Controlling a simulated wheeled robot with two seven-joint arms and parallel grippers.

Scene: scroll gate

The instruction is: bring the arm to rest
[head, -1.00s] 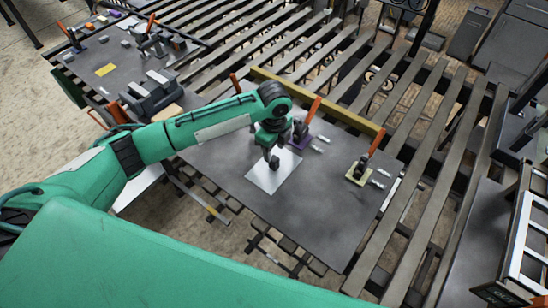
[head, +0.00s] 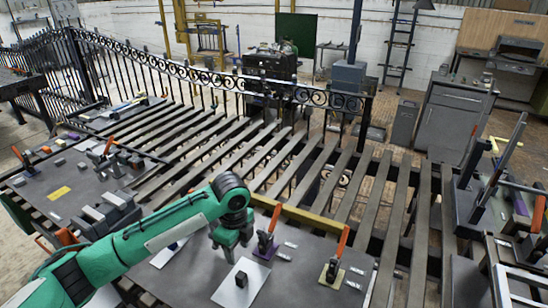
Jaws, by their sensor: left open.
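My left gripper (head: 229,240) is at the end of my green arm, which comes in from the lower left. It hangs at the near edge of the dark work table, pointing down, open, with nothing visible between its fingers. The fingers are small and partly hidden by the wrist. A small black block (head: 241,280) stands on a white plate (head: 228,291) on the table, just below and right of the gripper and apart from it. My right gripper is not in view.
A clamp with an orange handle on a purple base (head: 264,246) stands right of the gripper; another on a yellow-green base (head: 331,273) is further right. A yellow bar (head: 305,217) runs behind them. A second table (head: 60,207) with grey blocks lies left.

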